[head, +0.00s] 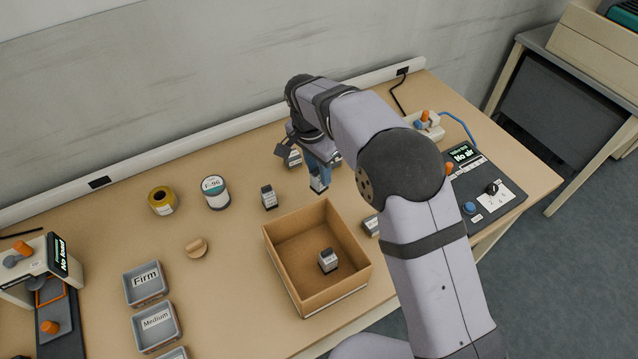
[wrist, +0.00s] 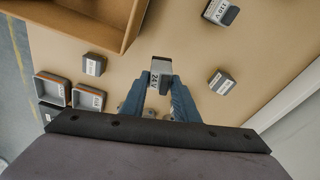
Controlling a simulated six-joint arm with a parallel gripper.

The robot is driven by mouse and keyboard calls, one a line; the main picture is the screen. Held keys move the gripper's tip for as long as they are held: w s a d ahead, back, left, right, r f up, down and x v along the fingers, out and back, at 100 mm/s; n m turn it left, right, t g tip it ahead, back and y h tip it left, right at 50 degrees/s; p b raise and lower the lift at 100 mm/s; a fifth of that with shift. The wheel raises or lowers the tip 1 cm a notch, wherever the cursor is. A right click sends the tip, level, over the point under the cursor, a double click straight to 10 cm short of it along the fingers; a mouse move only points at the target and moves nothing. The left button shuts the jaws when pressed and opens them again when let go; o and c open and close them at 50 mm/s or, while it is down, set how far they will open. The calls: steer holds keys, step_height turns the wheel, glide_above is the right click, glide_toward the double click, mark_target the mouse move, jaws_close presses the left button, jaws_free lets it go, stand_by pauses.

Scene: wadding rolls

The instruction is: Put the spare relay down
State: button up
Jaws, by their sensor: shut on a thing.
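My gripper (head: 318,172) is shut on a small grey and dark relay (head: 319,185) behind the cardboard box (head: 286,268). In the wrist view my gripper's blue fingers (wrist: 160,88) pinch this relay on both sides, and its label (wrist: 156,80) seems to read 24V. I cannot tell whether it touches the table. Another relay (head: 328,261) stands inside the box. A relay (head: 269,197) stands left of my gripper, labelled 110V in the wrist view (wrist: 221,12). One more (head: 293,157) stands behind it, and another (head: 371,226) right of the box, partly hidden by my arm.
A yellow roll (head: 162,200), a white F-96 spool (head: 215,192) and a wooden piece (head: 196,247) stand on the left. Grey trays (head: 146,283) labelled Firm and Medium lie at front left. A control panel (head: 487,190) is at right.

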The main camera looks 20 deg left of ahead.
mark_target(317, 170)
step_height(317, 170, up, 3)
steer(key=shift+r, duration=0.2)
steer(key=shift+s+a+r, duration=0.1)
steer(key=shift+a+r, duration=0.1)
steer(key=shift+r, duration=0.1)
steer(key=s+a+r+n+p, duration=0.25)
steer(key=s+r+p, duration=0.25)
steer(key=s+r, duration=0.45)
steer(key=s+d+f+n+y+p, duration=0.1)
steer(key=s+d+f+n, duration=0.3)
steer(key=s+f+n, duration=0.5)
steer(key=shift+s+d+n+y, duration=0.2)
steer(key=shift+n+y, duration=0.4)
steer(key=shift+n, duration=1.25)
steer(key=shift+f, duration=0.1)
